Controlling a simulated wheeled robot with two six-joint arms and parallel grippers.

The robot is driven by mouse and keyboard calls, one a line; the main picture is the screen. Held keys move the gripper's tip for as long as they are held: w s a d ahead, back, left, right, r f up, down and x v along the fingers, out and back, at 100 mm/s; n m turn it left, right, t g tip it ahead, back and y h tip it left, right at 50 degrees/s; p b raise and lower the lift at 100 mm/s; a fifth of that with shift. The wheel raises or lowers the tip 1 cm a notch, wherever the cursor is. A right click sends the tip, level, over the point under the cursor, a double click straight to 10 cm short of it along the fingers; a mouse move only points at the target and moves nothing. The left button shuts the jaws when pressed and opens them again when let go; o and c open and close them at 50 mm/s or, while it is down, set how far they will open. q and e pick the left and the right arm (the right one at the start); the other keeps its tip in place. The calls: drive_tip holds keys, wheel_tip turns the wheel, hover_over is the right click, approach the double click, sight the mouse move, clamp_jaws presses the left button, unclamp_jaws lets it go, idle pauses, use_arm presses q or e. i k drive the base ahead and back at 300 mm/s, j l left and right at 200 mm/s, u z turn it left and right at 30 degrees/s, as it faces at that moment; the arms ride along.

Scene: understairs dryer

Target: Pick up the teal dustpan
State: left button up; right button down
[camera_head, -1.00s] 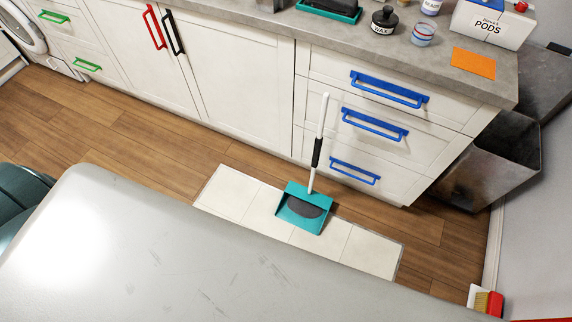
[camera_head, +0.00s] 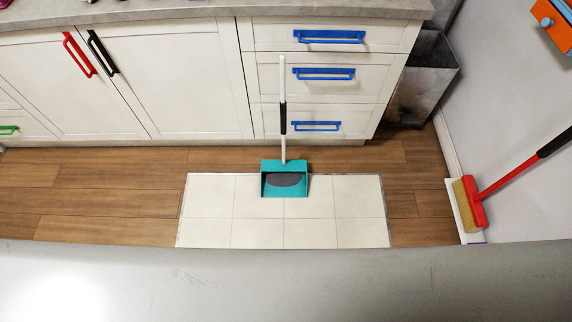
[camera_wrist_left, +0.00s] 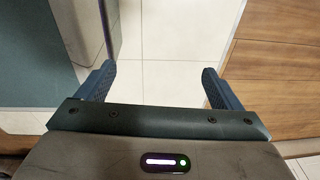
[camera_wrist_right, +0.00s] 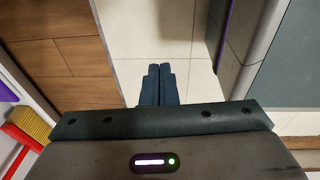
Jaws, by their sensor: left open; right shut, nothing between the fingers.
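The teal dustpan (camera_head: 284,168) stands on the far edge of the pale tile patch in the head view. Its long white handle with a black grip (camera_head: 283,118) rises upright in front of the drawer unit. Neither gripper shows in the head view. In the left wrist view my left gripper (camera_wrist_left: 160,82) is open and empty above pale tiles. In the right wrist view my right gripper (camera_wrist_right: 158,72) is shut with nothing in it, also above pale tiles. The dustpan is in neither wrist view, so both grippers are apart from it.
White cabinets with blue drawer handles (camera_head: 323,73) stand behind the dustpan. A red brush with a long handle (camera_head: 473,202) leans by the right wall. A grey metal bin (camera_head: 425,90) is right of the drawers. Wood floor (camera_head: 110,190) left of the tiles is clear.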

sight(284, 178)
drive_tip(key=i+l, duration=0.2)
drive_tip(key=l, duration=0.15)
drive_tip(key=i+l, duration=0.2)
drive_tip(key=l, duration=0.15)
drive_tip(key=i+l, duration=0.15)
drive_tip(key=l, duration=0.15)
drive_tip(key=u, duration=0.05)
